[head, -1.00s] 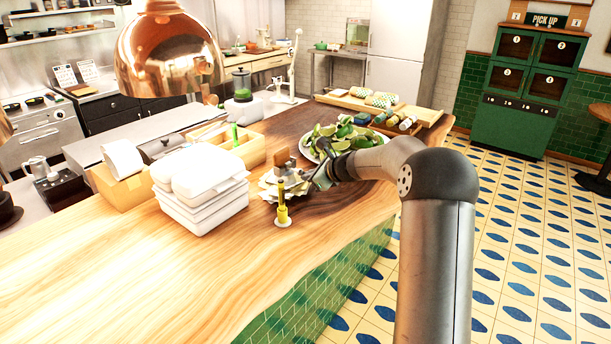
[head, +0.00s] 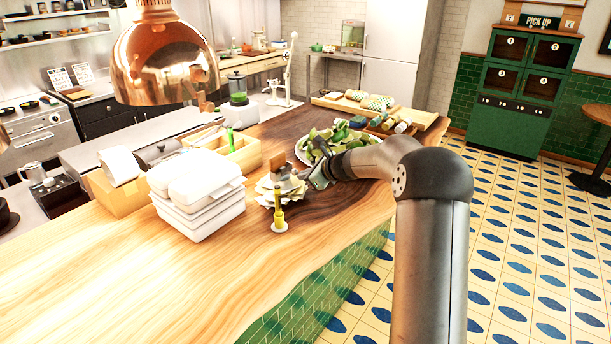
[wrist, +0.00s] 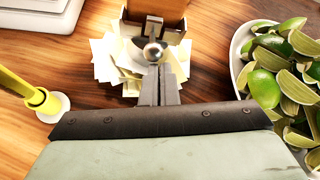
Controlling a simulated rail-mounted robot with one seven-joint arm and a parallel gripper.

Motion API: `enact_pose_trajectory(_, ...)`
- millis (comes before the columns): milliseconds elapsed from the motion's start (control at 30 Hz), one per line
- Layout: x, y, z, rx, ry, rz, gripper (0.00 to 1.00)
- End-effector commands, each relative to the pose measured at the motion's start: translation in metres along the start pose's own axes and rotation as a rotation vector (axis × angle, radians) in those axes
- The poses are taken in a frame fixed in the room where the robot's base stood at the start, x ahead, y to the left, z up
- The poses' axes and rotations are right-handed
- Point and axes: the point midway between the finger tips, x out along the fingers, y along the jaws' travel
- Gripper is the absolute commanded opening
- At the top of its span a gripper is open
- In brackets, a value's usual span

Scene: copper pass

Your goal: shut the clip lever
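The clip (wrist: 155,12) is a brown block over a fanned stack of pale paper slips (wrist: 108,58). In the wrist view its lever, with a shiny metal ball knob (wrist: 154,53), points toward me. The clip also shows in the head view (head: 280,161), on the counter left of my gripper (head: 316,180), where the lever is too small to make out. In the wrist view my gripper's fingers (wrist: 162,72) are close together, with their tips right by the knob. I see nothing held between them. I cannot tell whether they touch the knob.
A yellow spindle on a white base (head: 279,212) stands close in front of the slips. A bowl of limes (wrist: 262,84) lies right of my fingers. Stacked white boxes (head: 200,200) stand at left. The wooden counter's front left (head: 110,270) is clear.

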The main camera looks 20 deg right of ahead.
Motion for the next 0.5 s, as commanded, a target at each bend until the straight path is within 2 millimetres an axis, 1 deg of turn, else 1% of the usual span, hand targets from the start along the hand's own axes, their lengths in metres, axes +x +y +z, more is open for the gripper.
enact_pose_trajectory(33,-0.001,0.000,0.006,-0.003,-0.008,-0.001,0.00)
enact_pose_trajectory(133,-0.003,-0.001,0.009,-0.004,-0.010,-0.001,0.00)
enact_pose_trajectory(233,-0.012,-0.003,0.016,-0.005,-0.011,-0.001,0.00)
enact_pose_trajectory(500,-0.056,-0.008,0.040,-0.006,-0.008,0.005,0.00)
